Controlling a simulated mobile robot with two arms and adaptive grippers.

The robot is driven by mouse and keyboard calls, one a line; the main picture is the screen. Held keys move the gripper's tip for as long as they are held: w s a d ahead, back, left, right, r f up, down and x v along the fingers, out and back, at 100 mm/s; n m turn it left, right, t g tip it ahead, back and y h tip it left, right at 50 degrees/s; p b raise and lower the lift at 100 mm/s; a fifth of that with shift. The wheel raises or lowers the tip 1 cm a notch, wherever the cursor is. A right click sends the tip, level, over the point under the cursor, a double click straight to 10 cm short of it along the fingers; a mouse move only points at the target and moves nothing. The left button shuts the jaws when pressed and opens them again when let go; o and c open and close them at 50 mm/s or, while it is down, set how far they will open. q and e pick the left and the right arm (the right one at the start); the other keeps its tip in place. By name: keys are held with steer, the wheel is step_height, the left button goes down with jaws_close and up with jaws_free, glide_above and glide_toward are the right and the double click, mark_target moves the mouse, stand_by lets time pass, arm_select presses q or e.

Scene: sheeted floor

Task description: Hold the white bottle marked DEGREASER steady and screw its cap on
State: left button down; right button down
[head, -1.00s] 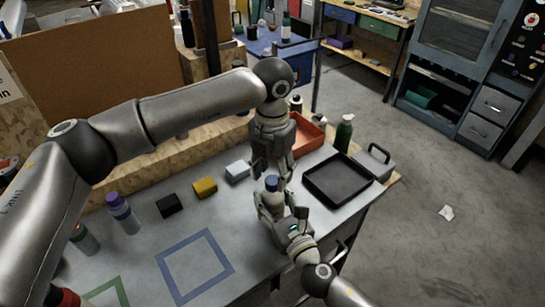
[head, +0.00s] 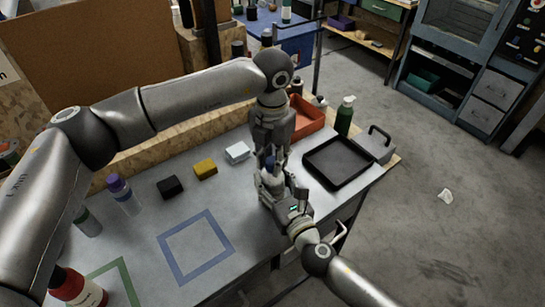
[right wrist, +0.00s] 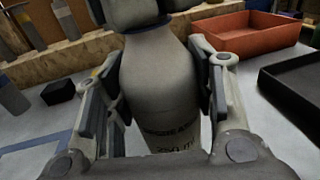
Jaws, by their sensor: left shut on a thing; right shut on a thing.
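The white bottle marked DEGREASER (right wrist: 160,75) stands upright between the fingers of my right gripper (right wrist: 160,100). Its label is partly legible low on its body in the right wrist view. In the head view my right gripper (head: 272,186) is shut on the bottle, coming from the lower right. The blue cap (head: 269,163) is at the bottle's top, and my left gripper (head: 270,158) is shut on it from above. The fingers partly hide the cap, so I cannot tell how it sits on the neck. The left gripper's lower end also shows in the right wrist view (right wrist: 135,12).
A black tray (head: 309,178), green pump bottle (head: 344,116) and red bin (head: 307,128) lie to the right. Black (head: 170,187), yellow (head: 205,170) and white (head: 237,153) blocks and a purple-capped bottle (head: 124,195) are left. The blue square (head: 163,257) is empty.

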arm_select(q)
steer(key=shift+m, duration=0.9)
steer(key=c, duration=1.1)
jaws_free()
step_height(320, 180, up, 12)
arm_select(e)
steer(key=c, duration=0.5)
jaws_free()
steer(key=shift+c, duration=0.2)
